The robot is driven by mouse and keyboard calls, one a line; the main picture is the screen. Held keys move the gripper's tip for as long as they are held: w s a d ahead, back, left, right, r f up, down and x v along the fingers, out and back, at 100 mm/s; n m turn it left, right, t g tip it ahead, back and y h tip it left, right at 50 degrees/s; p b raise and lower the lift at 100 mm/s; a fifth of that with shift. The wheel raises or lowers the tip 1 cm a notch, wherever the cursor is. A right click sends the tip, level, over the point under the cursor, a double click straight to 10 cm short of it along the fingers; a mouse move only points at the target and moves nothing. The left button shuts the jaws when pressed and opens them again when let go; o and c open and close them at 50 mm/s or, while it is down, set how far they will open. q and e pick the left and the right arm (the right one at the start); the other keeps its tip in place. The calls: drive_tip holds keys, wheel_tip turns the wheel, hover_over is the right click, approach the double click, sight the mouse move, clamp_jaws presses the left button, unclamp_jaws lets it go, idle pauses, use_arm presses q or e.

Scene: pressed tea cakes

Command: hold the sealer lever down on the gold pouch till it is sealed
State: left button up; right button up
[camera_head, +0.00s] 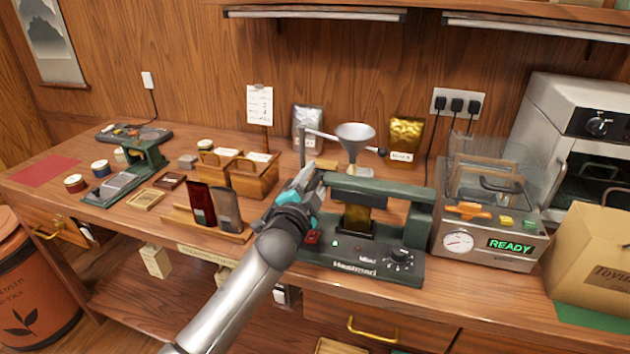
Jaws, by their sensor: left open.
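The heat sealer (360,262) stands at the front of the bench, with a dark green body, a dial and a small red spot at its left. Its green lever (380,188) lies nearly level across the top. A dark gold pouch (357,218) stands upright below the lever; whether the jaw touches it I cannot tell. My left gripper (308,180) is open at the left end of the lever, with its fingers partly hidden; contact is unclear. Another gold pouch (405,136) with a label stands at the back wall. My right gripper is out of view.
A funnel (355,138) on a stand is behind the sealer. The machine reading READY (490,246) stands close at its right, with a cardboard box (592,262) beyond.

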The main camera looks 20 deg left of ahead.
use_arm(q)
clamp_jaws()
idle(0.3)
idle(1.1)
